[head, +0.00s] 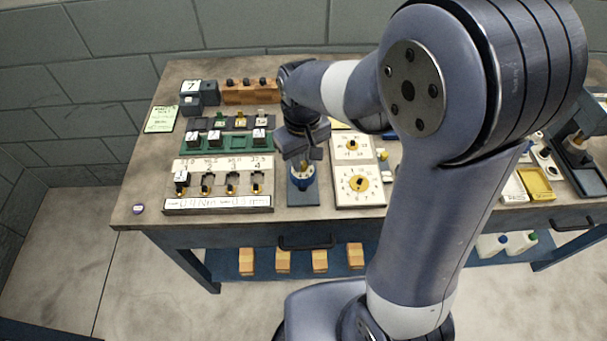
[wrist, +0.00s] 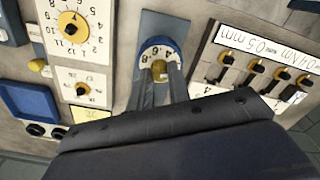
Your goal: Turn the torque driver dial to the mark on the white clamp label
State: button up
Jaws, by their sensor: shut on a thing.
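The torque driver dial (head: 301,181) is a white scale in a blue ring on a dark plate, near the table's front. In the wrist view the dial (wrist: 148,53) shows a few digits, and its yellow knob (wrist: 160,68) sits at the fingertips. My gripper (head: 304,164) reaches down from above and is shut on this knob; in the wrist view my gripper (wrist: 160,78) hides the dial's lower part. I cannot read the setting. A white printed strip (head: 218,202) lies left of the dial, its text partly legible in the wrist view (wrist: 268,50). I cannot tell which label is the clamp label.
Right of the dial stand two white panels with yellow knobs, a large one (head: 345,198) and a smaller one (head: 342,155). On the left are a panel with several small knobs (head: 222,167) and a green rack (head: 228,147). My arm hides much of the table's right middle.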

jog(key=n, duration=0.4)
dwell(0.4)
jog(key=shift+n, duration=0.5)
jog(key=n, duration=0.3)
jog(key=n, duration=0.3)
jog(key=shift+p, duration=0.35)
jog(key=o, duration=1.3)
